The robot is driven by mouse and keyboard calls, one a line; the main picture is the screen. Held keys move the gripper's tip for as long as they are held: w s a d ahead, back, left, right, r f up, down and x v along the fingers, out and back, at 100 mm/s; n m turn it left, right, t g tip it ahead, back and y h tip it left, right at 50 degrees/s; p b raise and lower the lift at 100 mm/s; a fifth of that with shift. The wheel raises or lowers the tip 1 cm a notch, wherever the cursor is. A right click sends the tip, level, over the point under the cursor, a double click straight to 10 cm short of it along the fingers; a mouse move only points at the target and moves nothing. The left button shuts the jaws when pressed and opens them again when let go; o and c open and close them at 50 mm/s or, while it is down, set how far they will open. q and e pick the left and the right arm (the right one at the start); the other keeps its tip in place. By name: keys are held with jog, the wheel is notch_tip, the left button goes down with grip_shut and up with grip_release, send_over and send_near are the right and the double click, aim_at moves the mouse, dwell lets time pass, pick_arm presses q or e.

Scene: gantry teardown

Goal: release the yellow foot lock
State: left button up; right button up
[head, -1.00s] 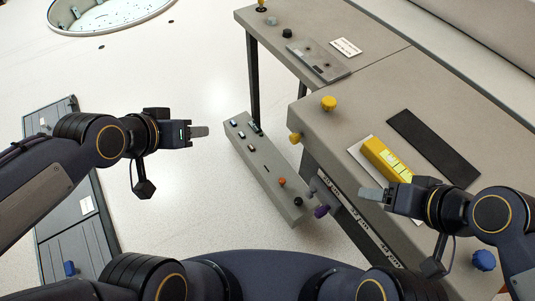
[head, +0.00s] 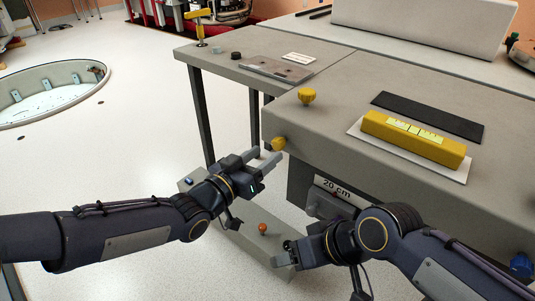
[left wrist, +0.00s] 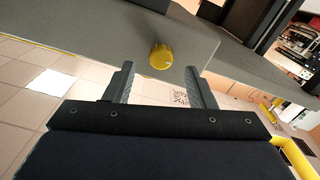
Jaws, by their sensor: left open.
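A yellow knob (head: 278,144) sticks out from the near left corner of the grey bench (head: 330,133), on its front side. It also shows in the left wrist view (left wrist: 161,57), ahead of and between the finger tips. My left gripper (head: 262,158) is open and empty, with its fingers pointing at this knob from the lower left. The knob appears just beyond the tips; I cannot tell whether they touch. A second yellow knob (head: 307,96) stands on the bench top. My right gripper (head: 284,256) is low, in front of the bench; its finger gap is not clear.
A yellow spirit level (head: 414,138) lies on a white plate on the bench, beside a black strip (head: 430,116). A low grey box with an orange knob (head: 263,228) is partly hidden below my arms. A blue knob (head: 520,264) is at the right.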

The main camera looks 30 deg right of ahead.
aim_at(275, 146)
pick_arm(q)
jog(key=shift+b+x, duration=0.3)
jog(key=shift+x, duration=2.05)
jog(key=shift+c, duration=0.3)
jog(key=c, duration=0.9)
